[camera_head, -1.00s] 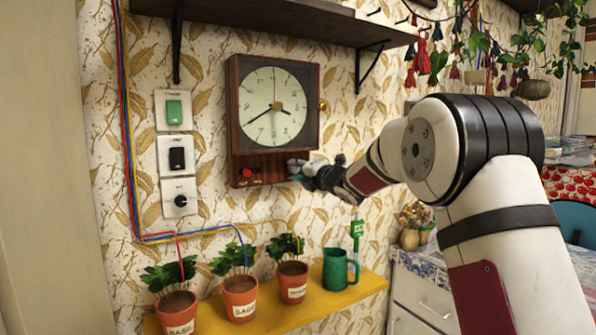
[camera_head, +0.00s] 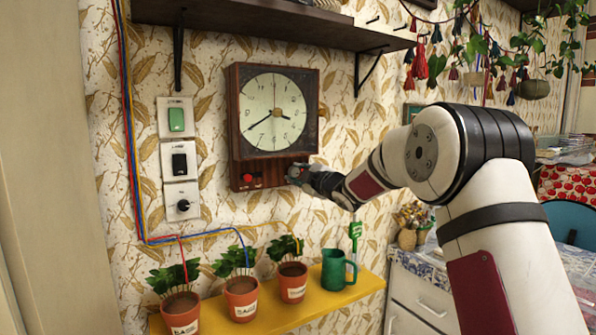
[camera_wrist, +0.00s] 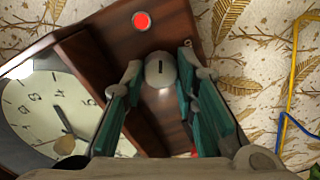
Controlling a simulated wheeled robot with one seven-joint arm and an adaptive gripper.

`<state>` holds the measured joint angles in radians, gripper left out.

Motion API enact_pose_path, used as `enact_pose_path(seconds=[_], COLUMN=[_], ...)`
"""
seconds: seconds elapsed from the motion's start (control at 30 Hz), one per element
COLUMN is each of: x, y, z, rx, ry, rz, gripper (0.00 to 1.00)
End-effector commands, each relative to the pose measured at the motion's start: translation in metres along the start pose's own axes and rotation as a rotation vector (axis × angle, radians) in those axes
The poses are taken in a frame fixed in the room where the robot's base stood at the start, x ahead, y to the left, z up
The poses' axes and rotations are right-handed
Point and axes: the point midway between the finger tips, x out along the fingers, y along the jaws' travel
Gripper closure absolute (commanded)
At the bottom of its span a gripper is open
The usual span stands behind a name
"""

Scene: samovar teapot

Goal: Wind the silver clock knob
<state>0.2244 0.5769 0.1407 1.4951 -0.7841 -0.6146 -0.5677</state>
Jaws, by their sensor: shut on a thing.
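The wooden wall clock (camera_head: 236,110) has a white dial and a dark red-brown lower panel. The silver clock knob (camera_wrist: 160,70), round with a dark slot, sits on that panel in the wrist view. My gripper (camera_wrist: 160,72) has its two green-padded fingers on either side of the knob and is shut on it. In the head view my gripper (camera_head: 296,173) is at the right end of the lower panel and hides most of the knob.
A red button (camera_head: 247,179) is left of the knob on the panel. Wall switches (camera_head: 178,160) are further left. A yellow shelf (camera_head: 335,301) below holds potted plants (camera_head: 240,298) and a green mug (camera_head: 336,270). A dark shelf (camera_head: 270,22) is above the clock.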

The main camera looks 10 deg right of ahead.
Motion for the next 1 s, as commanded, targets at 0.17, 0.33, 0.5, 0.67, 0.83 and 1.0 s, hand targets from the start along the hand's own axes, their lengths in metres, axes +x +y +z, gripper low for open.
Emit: enact_pose_path(seconds=[0.17, 0.33, 0.5, 0.67, 0.83, 1.0], x=[-0.0012, -0.0014, -0.0013, -0.0012, -0.0013, -0.0013], y=[0.0001, 0.0004, -0.0001, -0.0007, -0.0008, -0.0012], z=[0.0024, 0.0025, 0.0025, 0.0024, 0.0023, 0.0030], rx=[0.170, 0.331, 0.493, 0.646, 0.807, 0.968], ry=[-0.006, -0.006, -0.006, -0.006, -0.006, -0.007], rz=[-0.002, -0.001, -0.001, -0.001, -0.001, -0.001], gripper=[1.00, 1.00, 1.00, 1.00, 1.00, 1.00])
